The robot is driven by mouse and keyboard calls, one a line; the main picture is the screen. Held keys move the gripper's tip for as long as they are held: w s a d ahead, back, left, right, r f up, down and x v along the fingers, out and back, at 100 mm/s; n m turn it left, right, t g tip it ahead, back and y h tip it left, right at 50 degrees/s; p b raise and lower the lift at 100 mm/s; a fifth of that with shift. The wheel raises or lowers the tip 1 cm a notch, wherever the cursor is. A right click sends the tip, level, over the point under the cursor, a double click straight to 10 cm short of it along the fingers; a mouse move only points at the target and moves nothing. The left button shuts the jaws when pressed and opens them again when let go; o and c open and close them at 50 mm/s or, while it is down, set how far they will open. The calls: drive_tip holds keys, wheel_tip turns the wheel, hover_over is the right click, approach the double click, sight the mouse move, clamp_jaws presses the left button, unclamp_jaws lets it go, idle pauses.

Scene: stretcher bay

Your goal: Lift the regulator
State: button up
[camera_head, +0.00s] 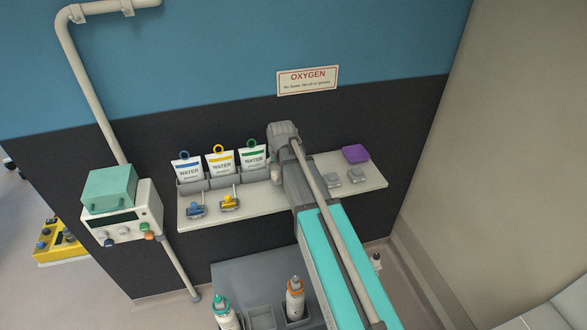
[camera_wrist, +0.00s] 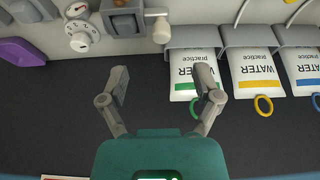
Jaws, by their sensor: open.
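A pale fitting with round, marked dials (camera_wrist: 79,30) is at the upper left of the wrist view; it looks like the regulator, but I cannot be sure. Next to it is a grey block (camera_wrist: 125,22) with a pale peg (camera_wrist: 161,30) beside it. My gripper (camera_wrist: 162,82) is open, with nothing between its fingers. It is over the dark wall side, apart from the dialled fitting, and its right finger is near the green-marked water pouch (camera_wrist: 195,72). In the head view my arm covers the fingers and this part of the shelf.
The shelf (camera_head: 375,183) holds yellow (camera_head: 222,162) and blue (camera_head: 188,170) water pouches, small blue (camera_head: 196,210) and yellow (camera_head: 230,203) fittings, grey blocks (camera_head: 331,178) and a purple item (camera_head: 356,154). Bottles (camera_head: 295,298) stand below. A pipe (camera_head: 90,85) runs at left.

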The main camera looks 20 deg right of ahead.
sight(275, 174)
drive_tip(key=shift+w+r+p, duration=0.4)
drive_tip(key=shift+w+r, duration=0.25)
drive_tip(key=shift+r, duration=0.25)
drive_tip(key=shift+f, duration=0.1)
drive_tip(key=b+x, duration=0.8)
drive_tip(key=shift+w+f, duration=0.2)
drive_tip(key=shift+f, duration=0.1)
idle(0.3)
drive_tip(key=b+x, duration=0.3)
drive_tip(key=shift+s, duration=0.15)
drive_tip(key=shift+b+x, duration=1)
drive_tip(key=shift+x, duration=0.1)
